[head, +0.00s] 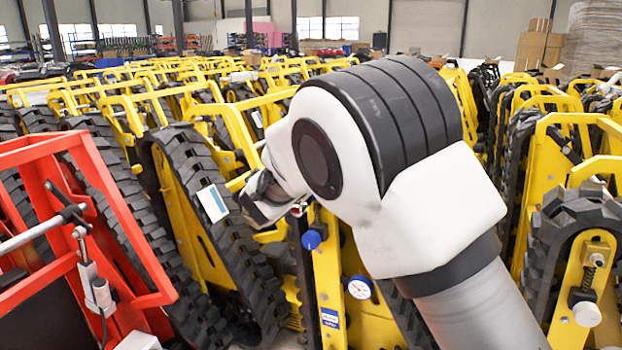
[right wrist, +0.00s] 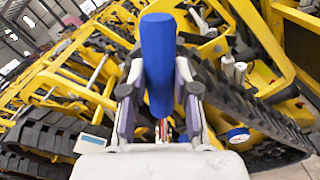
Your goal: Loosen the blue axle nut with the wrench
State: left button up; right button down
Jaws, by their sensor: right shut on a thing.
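My right gripper (head: 262,200) is at mid-frame in the head view, largely hidden behind my white and black arm. In the right wrist view, its two fingers (right wrist: 158,98) are shut on a blue handle, which I take to be the wrench (right wrist: 158,55). The wrench's far end is hidden there, and I cannot make it out clearly in the head view. The blue axle nut (head: 311,240) sits on a yellow upright just below and right of the gripper. I cannot tell whether the wrench touches it. My left gripper is not in view.
A round gauge with a blue rim (head: 360,287) sits below right of the nut; it also shows in the right wrist view (right wrist: 237,136). Yellow tracked carriers (head: 205,240) crowd both sides. A red frame (head: 85,235) stands at the left. Little free room shows.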

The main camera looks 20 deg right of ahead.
jog(key=s+d+f+m+b, duration=0.1)
jog(key=m+b, duration=0.1)
jog(key=b, duration=0.3)
jog(key=s+d+f+m+b, duration=0.1)
jog(key=s+d+m+b, duration=0.1)
jog(key=b, duration=0.3)
jog(key=shift+s+f, duration=0.3)
jog(key=shift+a, duration=0.1)
jog(key=shift+w, duration=0.1)
jog(key=shift+w+d+b, duration=0.15)
jog(key=shift+d+b, duration=0.15)
jog(key=shift+d, duration=0.05)
